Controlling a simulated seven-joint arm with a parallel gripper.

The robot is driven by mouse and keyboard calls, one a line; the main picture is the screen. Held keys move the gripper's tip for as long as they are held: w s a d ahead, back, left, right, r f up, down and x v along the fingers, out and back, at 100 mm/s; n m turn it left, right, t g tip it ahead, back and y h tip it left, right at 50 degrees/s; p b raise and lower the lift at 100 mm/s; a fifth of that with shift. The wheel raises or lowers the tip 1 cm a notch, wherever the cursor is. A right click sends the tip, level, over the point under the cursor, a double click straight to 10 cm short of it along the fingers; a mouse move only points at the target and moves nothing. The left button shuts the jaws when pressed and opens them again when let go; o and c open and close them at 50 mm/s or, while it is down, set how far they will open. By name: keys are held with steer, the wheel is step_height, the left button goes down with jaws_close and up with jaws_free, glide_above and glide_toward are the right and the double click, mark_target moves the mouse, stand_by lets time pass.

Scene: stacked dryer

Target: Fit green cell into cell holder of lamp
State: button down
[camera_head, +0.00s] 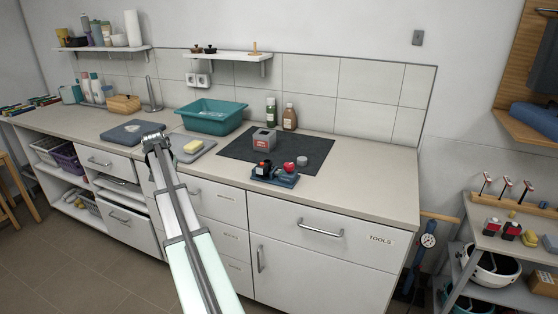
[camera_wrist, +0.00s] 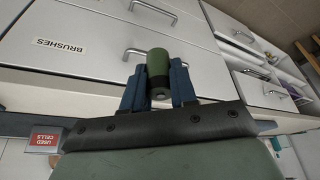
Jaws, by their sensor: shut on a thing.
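A green cell (camera_wrist: 158,64) with a dark end is held between the fingers of my gripper (camera_wrist: 160,84) in the wrist view. In the head view my gripper (camera_head: 155,142) is above the counter's front, at the left of the picture; the cell is not clear there. A dark blue unit (camera_head: 275,177) with a black part and a red round part sits at the front of the dark mat, well to the right of my gripper. It looks like the lamp. Its cell holder is too small to make out.
A grey box with a red label (camera_head: 264,140) stands on the dark mat (camera_head: 315,152); the label reads USED CELLS in the wrist view (camera_wrist: 41,137). The counter right of the mat is clear.

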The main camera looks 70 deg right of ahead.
steer(key=s+d+r+m, duration=0.1)
steer(key=s+d, duration=0.3)
steer(key=d, duration=0.2)
steer(key=s+d+r+m+g, duration=0.1)
steer(key=s+d+r, duration=0.1)
steer(key=d, duration=0.5)
steer(key=s+d+r+m, duration=0.1)
steer(key=s+d+m, duration=0.1)
steer(key=s+d, duration=0.3)
steer(key=shift+s+d+r+h, duration=0.15)
steer(key=shift+s+d, duration=0.05)
steer(key=shift+d, duration=0.2)
steer(key=shift+s+d+r+h, duration=0.1)
steer(key=shift+s+d+h, duration=0.05)
steer(key=shift+d, duration=0.25)
steer(key=s+d+r+m+g, duration=0.1)
steer(key=s+d+r+m, duration=0.15)
steer(key=s+d, duration=0.6)
steer(key=s+d+r+m+g, duration=0.1)
steer(key=s+d+r+m, duration=0.15)
steer(key=s+d, duration=0.65)
steer(key=shift+s+a+f, duration=0.1)
steer(key=shift+s+f, duration=0.2)
steer(key=shift+f, duration=1.35)
steer(key=shift+s+a+f, duration=0.1)
steer(key=shift+s+f, duration=0.2)
steer(key=shift+f, duration=1.3)
steer(key=shift+s+f, duration=0.3)
steer(key=shift+f, duration=1.35)
steer(key=shift+f, duration=0.1)
